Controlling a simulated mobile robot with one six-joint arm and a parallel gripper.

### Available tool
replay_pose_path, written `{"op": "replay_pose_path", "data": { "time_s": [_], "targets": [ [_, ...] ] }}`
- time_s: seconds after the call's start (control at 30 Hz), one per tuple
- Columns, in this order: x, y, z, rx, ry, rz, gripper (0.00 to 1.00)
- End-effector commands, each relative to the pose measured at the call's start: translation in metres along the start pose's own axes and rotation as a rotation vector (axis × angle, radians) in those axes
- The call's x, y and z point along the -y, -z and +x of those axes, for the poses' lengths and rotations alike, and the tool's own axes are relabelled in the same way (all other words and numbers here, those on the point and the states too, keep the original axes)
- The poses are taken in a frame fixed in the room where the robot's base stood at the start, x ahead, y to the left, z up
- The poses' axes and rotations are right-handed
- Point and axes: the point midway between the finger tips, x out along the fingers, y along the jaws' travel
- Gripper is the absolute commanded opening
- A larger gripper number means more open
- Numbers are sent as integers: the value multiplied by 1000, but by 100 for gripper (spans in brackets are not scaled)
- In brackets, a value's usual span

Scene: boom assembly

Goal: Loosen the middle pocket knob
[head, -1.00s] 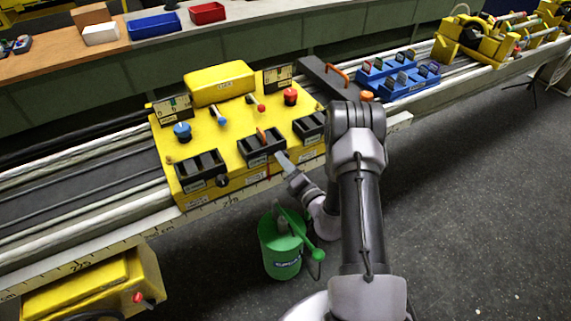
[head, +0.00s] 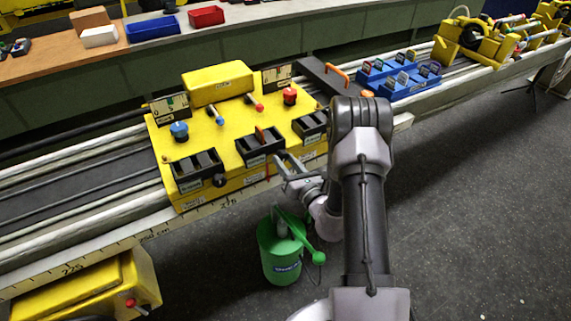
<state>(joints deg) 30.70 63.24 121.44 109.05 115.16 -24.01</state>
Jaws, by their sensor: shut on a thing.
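The yellow machine box (head: 215,140) carries a row of black pockets along its front. The middle pocket (head: 258,149) has an orange-red piece standing in it. My gripper (head: 280,161) is at the right front corner of this pocket, with both fingers seen apart. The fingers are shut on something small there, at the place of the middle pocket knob. The knob itself is hidden by the fingers. The left pocket (head: 198,170) shows its black knob (head: 220,180) at its front right.
The right pocket (head: 311,125) is close to my arm. Blue and red knobs stand on the box top. A green can (head: 280,258) stands on the floor below my gripper. A blue rack (head: 400,80) is on the rails to the right.

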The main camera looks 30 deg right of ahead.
Motion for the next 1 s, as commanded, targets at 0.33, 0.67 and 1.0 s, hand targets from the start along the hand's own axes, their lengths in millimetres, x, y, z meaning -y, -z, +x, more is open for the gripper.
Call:
{"op": "replay_pose_path", "data": {
  "time_s": [0.33, 0.67, 1.0],
  "targets": [
    [0, 1, -1, -3, 0, -53, 0],
    [0, 1, 0, -2, 0, -54, 0],
    [0, 0, 0, -1, 0, -54, 58]
  ]
}}
